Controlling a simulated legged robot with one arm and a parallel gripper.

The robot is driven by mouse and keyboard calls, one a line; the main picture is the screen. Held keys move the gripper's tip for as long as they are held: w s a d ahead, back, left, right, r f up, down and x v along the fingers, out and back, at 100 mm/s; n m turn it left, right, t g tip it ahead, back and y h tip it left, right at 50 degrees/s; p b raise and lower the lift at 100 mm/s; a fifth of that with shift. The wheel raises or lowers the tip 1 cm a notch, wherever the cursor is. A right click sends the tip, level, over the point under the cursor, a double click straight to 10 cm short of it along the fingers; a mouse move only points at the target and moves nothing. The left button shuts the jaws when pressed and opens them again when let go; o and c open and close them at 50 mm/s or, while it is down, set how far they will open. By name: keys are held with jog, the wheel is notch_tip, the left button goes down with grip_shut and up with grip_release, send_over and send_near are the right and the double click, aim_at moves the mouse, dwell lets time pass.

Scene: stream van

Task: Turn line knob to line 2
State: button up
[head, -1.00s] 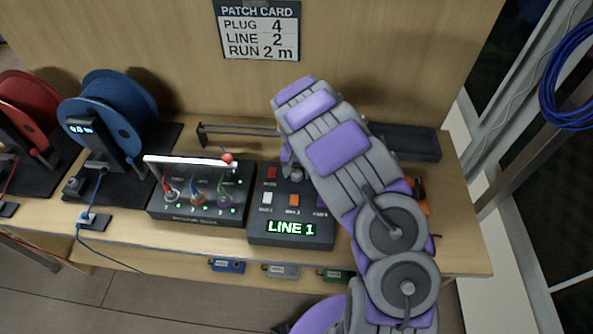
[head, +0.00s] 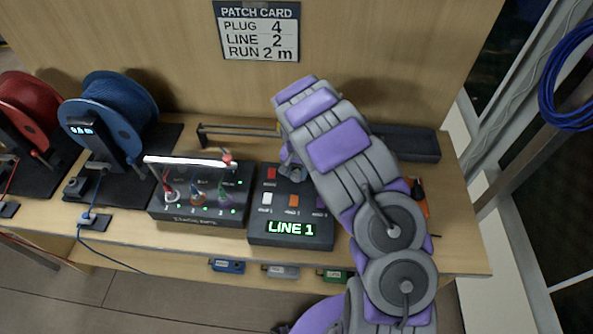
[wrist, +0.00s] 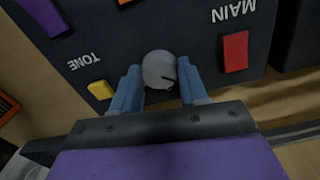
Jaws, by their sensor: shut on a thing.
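The control box (head: 290,241) stands on the bench, and its green display (head: 291,228) reads LINE 1. The line knob (wrist: 159,70) is a round grey knob with a dark mark, seen in the wrist view between the two blue fingers of my gripper (wrist: 155,88). My gripper is shut on the knob. In the head view my gripper (head: 291,172) is at the back of the box, and my arm hides most of the knob. The patch card (head: 258,31) on the back wall reads PLUG 4, LINE 2, RUN 2 m.
A red MAIN switch (wrist: 235,52) and a yellow TONE button (wrist: 100,90) flank the knob. Left of the control box is a box with cables and a white bar (head: 190,163). Blue (head: 112,112) and red (head: 30,110) reels stand further left.

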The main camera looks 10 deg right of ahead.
aim_at(296, 173)
jog(key=m+p, duration=0.1)
jog(key=m, duration=0.9)
dwell(0.5)
jog(key=o, duration=1)
jog(key=shift+a, duration=0.1)
jog(key=shift+o, duration=0.2)
notch_tip(296, 173, up, 17)
jog(key=p, duration=0.2)
jog(key=shift+r+p, duration=0.15)
jog(key=shift+p, duration=0.15)
